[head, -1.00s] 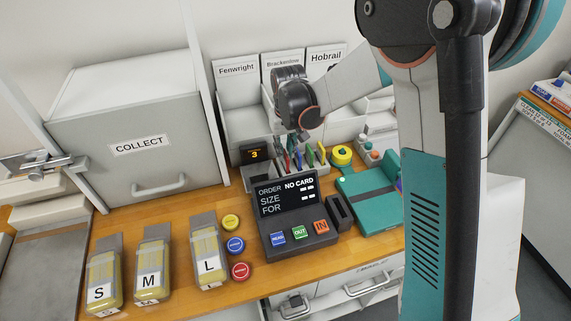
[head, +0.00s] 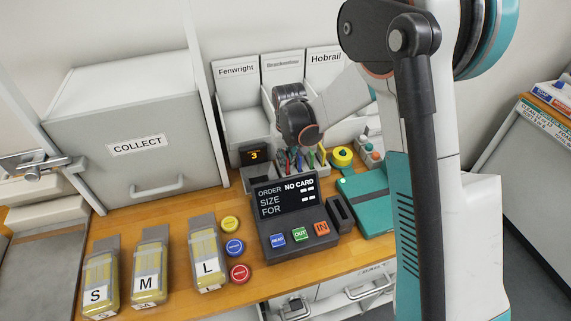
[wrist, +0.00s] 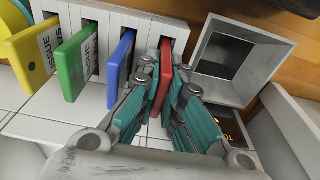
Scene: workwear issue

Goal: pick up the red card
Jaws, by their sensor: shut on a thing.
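The red card (wrist: 166,72) stands upright in a slot of the light grey card rack (wrist: 109,18), at the right end of a row. My gripper (wrist: 164,90) is shut on the red card, with one finger pad on each side of it. The lower part of the card still sits at its slot. In the head view my gripper (head: 290,152) is down at the rack behind the order terminal, and the card is mostly hidden there.
Blue (wrist: 120,58), green (wrist: 77,62) and yellow (wrist: 28,56) cards stand in the slots to the left, the blue one close to my finger. An open grey box (wrist: 237,60) is at the right. The order terminal (head: 290,217) reading NO CARD stands in front.

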